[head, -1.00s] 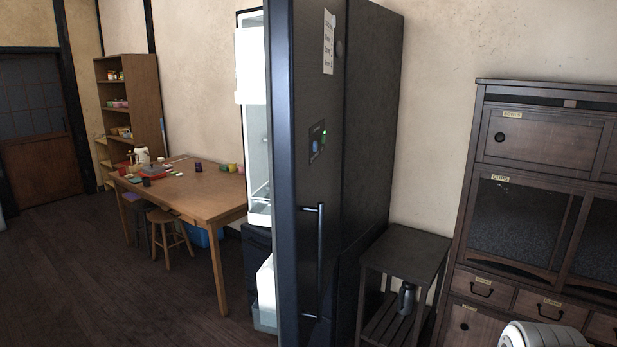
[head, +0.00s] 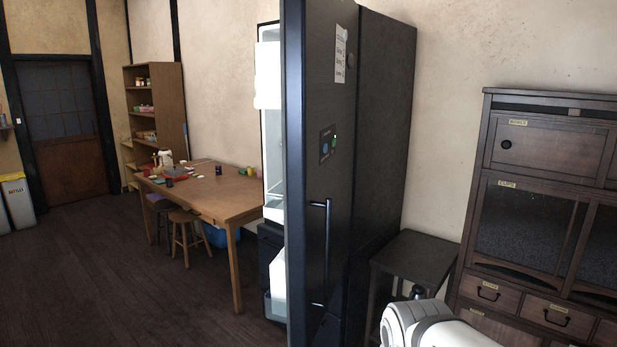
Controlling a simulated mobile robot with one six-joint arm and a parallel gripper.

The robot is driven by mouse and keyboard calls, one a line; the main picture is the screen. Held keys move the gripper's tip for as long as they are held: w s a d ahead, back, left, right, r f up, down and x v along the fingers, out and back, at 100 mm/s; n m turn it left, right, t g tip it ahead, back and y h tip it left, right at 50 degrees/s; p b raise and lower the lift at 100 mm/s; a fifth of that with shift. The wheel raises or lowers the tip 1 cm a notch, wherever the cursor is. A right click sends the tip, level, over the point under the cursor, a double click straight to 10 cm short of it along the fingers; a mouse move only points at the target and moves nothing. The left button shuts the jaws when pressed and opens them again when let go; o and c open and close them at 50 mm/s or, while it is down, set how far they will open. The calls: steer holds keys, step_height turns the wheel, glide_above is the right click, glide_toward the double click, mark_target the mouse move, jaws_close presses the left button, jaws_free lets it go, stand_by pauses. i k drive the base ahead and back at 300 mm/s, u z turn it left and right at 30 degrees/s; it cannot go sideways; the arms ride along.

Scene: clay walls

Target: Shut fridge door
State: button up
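The fridge (head: 385,140) is tall and dark and stands against the back wall in the middle of the head view. Its door (head: 332,180) is open and swung out toward me, with its outer face, a paper list, a small panel and a long vertical handle (head: 327,252) showing. The lit white interior (head: 272,150) shows in a narrow strip left of the door edge. A white part of my arm (head: 425,325) shows at the bottom, right of the door and apart from it in the picture. My gripper is out of view.
A wooden table (head: 225,200) with small items and stools (head: 185,235) stands left of the fridge. A low dark side table (head: 415,255) and a wooden cabinet (head: 540,150) stand to the right. Dark floor (head: 120,270) is clear at the front left.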

mark_target(310, 75)
steer(key=z, duration=0.05)
steer(key=i, duration=1)
steer(key=u, duration=0.05)
